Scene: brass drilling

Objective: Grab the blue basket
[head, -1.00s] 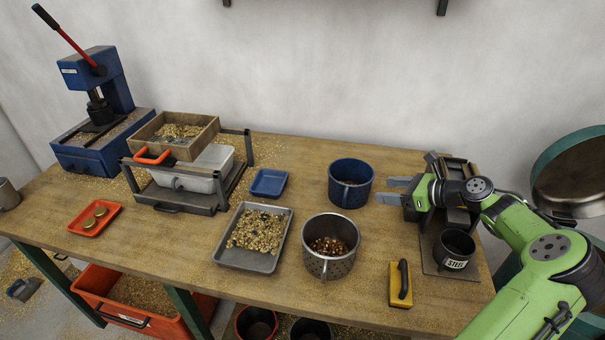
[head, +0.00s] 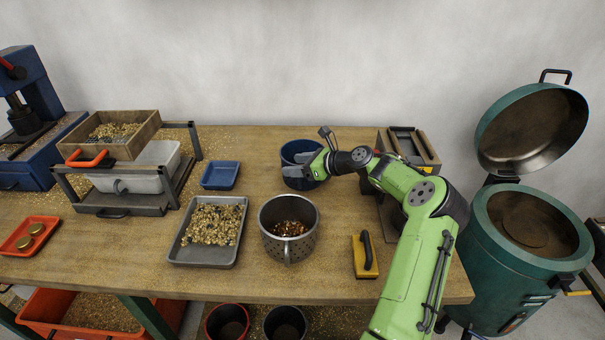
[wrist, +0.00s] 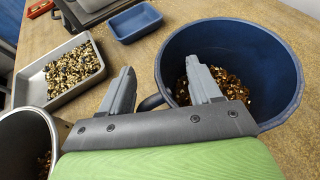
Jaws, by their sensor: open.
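The blue basket (head: 299,185) stands upright on the workbench near its back edge, partly hidden by my gripper in the head view. My gripper (head: 296,165) is open. In the wrist view my gripper (wrist: 160,70) has its right finger over the basket's inside and its left finger outside the wall. The basket's dark handle shows between the fingers. I cannot tell whether either finger touches it.
A perforated metal pot (head: 289,238) stands just in front of the basket. A grey tray of chips (head: 205,255) and a small blue tray (head: 220,176) lie to the left. A green lidded drum (head: 520,285) stands at right.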

